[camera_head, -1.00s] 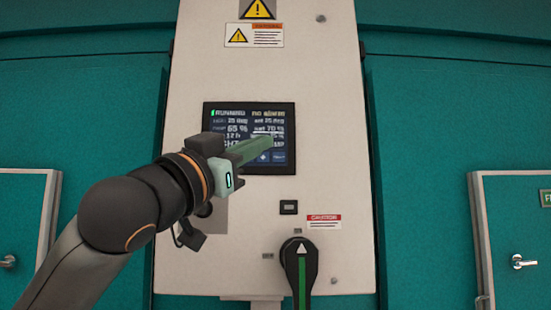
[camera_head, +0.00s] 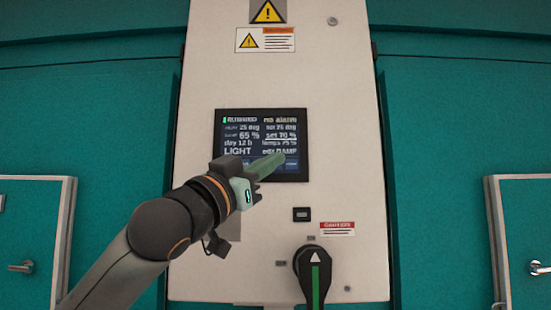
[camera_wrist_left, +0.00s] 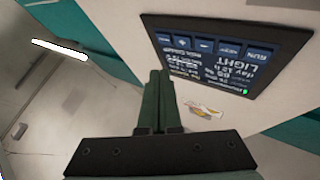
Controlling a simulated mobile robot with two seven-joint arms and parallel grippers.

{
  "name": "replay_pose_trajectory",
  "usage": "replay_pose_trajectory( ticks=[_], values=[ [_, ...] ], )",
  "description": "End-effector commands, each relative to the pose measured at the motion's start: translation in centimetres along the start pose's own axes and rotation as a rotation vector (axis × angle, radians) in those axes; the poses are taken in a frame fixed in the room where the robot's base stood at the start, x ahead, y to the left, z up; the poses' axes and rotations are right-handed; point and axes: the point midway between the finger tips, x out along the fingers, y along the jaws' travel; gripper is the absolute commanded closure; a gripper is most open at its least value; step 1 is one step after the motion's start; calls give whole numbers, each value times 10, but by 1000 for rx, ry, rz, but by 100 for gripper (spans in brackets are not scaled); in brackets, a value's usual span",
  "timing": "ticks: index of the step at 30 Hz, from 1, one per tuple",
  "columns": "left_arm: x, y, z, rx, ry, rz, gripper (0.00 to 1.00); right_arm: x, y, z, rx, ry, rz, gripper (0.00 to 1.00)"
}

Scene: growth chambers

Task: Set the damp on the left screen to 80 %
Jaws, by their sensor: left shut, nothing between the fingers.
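The screen (camera_head: 262,130) is a dark panel with white text on the pale cabinet. It reads 65 % on the left side and an underlined "set 70 %" on the right, with "edit DAMP" lower down. My left gripper (camera_head: 277,160) is shut and empty, its green fingers over the lower right part of the screen. In the left wrist view the closed fingers (camera_wrist_left: 160,78) point toward the screen (camera_wrist_left: 228,55), which appears upside down with a row of blue buttons. I cannot tell whether the fingertips touch it. My right gripper is not in view.
Below the screen are a small black switch (camera_head: 302,214), a caution label (camera_head: 338,229) and a large black rotary handle (camera_head: 313,275) with a green stripe. Warning labels (camera_head: 265,40) are above. Teal walls with white-framed doors (camera_head: 525,240) stand on both sides.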

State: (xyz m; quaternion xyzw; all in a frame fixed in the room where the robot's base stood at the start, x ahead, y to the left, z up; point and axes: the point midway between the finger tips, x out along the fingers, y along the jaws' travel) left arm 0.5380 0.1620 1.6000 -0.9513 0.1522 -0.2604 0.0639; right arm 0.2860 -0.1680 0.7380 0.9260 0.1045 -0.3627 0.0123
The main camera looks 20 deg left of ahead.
Motion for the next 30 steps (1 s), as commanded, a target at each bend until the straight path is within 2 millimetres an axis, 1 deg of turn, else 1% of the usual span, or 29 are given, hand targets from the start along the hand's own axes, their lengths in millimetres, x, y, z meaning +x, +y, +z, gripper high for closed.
replay_pose_trajectory(
  ticks=[3,9,30],
  values=[
    [13,-9,6,0,-4,-1,100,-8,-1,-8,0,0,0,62],
    [22,-15,14,-1,-1,0,100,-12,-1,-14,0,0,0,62],
    [23,-17,17,1,0,0,100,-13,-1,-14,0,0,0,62]
  ],
)
